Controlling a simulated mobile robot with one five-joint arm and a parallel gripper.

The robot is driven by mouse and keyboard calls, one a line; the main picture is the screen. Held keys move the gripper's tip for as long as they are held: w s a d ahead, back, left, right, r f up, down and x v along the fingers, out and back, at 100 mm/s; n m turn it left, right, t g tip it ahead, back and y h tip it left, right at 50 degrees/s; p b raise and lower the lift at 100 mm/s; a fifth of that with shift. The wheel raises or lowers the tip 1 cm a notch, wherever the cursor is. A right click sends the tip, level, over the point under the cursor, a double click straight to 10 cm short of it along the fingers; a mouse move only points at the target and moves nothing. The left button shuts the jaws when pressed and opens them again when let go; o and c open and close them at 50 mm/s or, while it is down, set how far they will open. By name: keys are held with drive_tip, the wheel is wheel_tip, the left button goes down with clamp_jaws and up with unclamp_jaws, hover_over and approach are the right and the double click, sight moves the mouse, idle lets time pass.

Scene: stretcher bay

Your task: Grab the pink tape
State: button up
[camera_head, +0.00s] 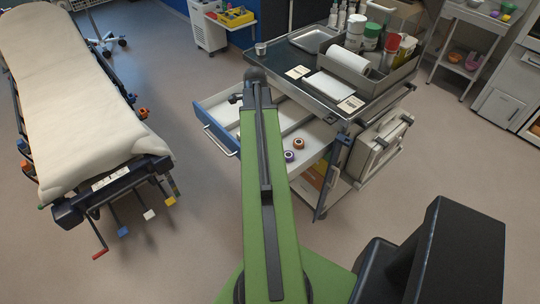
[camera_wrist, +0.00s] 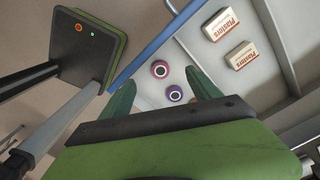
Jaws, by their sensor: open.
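A pink tape roll (camera_wrist: 159,69) with a white and dark centre lies in the open drawer (camera_wrist: 205,68) of the cart. A purple tape roll (camera_wrist: 174,93) lies close beside it. In the head view two small rolls show in the drawer right of my arm, a purple one (camera_head: 289,156) and a reddish one (camera_head: 298,143). My gripper (camera_wrist: 160,76) is open and empty. In the wrist view its green fingers stand either side of the pink roll, apparently above it; the height gap is unclear. In the head view my arm hides the fingers.
Two Plasters boxes (camera_wrist: 228,32) lie in the neighbouring drawer compartment, past a divider. The drawer's blue front edge (camera_wrist: 155,45) runs close by. The cart top (camera_head: 283,65) carries a tray, bottles and a bin. A stretcher (camera_head: 70,95) stands left, with open floor between.

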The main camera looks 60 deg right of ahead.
drive_tip(key=s+d+m, duration=0.2)
drive_tip(key=s+d, duration=0.1)
drive_tip(key=s, duration=0.1)
drive_tip(key=f+b, duration=0.7)
drive_tip(key=b, duration=0.1)
drive_tip(key=f+b, duration=0.4)
drive_tip(key=shift+w+a+f, duration=0.1)
drive_tip(key=shift+w+f, duration=0.15)
drive_tip(key=shift+f, duration=0.05)
drive_tip(key=shift+r, duration=0.1)
drive_tip(key=f+b, duration=0.1)
drive_tip(key=b, duration=0.1)
drive_tip(key=f+b, duration=0.1)
drive_tip(key=f, duration=0.1)
drive_tip(key=f+b, duration=0.2)
drive_tip(key=shift+s+a+f+b, duration=0.1)
drive_tip(key=shift+a+f+b, duration=0.1)
drive_tip(key=shift+a+b, duration=0.15)
drive_tip(key=shift+r, duration=0.15)
drive_tip(key=shift+c, duration=0.3)
drive_tip(key=c, duration=1.4)
drive_tip(key=shift+o, duration=0.2)
drive_tip(key=shift+r+p, duration=0.15)
drive_tip(key=shift+p, duration=0.2)
